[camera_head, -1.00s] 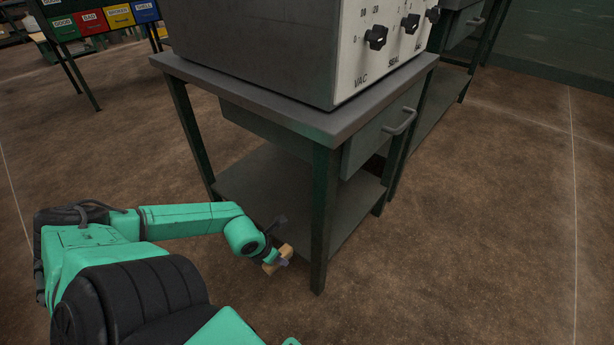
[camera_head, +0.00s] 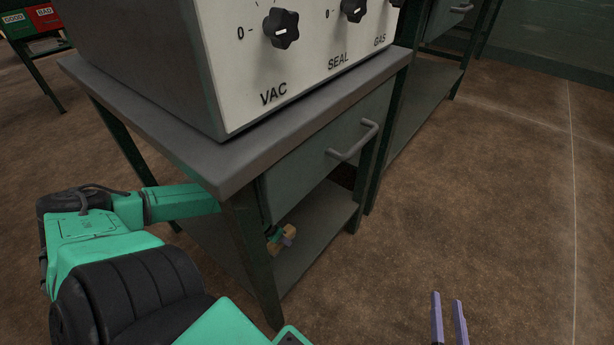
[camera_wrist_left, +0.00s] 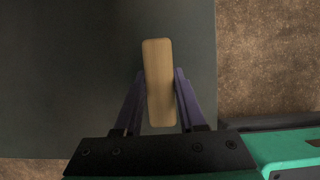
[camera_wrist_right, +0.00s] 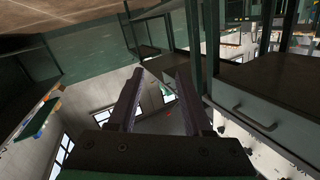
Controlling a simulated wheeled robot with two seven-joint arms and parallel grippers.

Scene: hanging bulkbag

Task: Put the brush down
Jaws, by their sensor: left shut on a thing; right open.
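The brush shows as a tan wooden block (camera_wrist_left: 158,82) in the left wrist view, clamped between the two purple fingers of my left gripper (camera_wrist_left: 160,88). Below it in that view is a flat dark surface, the lower shelf (camera_head: 318,238) of the metal table. In the head view the brush (camera_head: 288,234) shows small under the drawer, by the table's front leg; part of my left arm is hidden behind that leg. I cannot tell whether the brush touches the shelf. My right gripper (camera_head: 449,318) is open and empty over the floor at the lower right.
The table's top (camera_head: 200,150) carries a grey machine (camera_head: 300,55) with black knobs. A drawer with a handle (camera_head: 354,142) hangs above the shelf. Table legs stand close to my left arm. The floor to the right (camera_head: 490,200) is clear.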

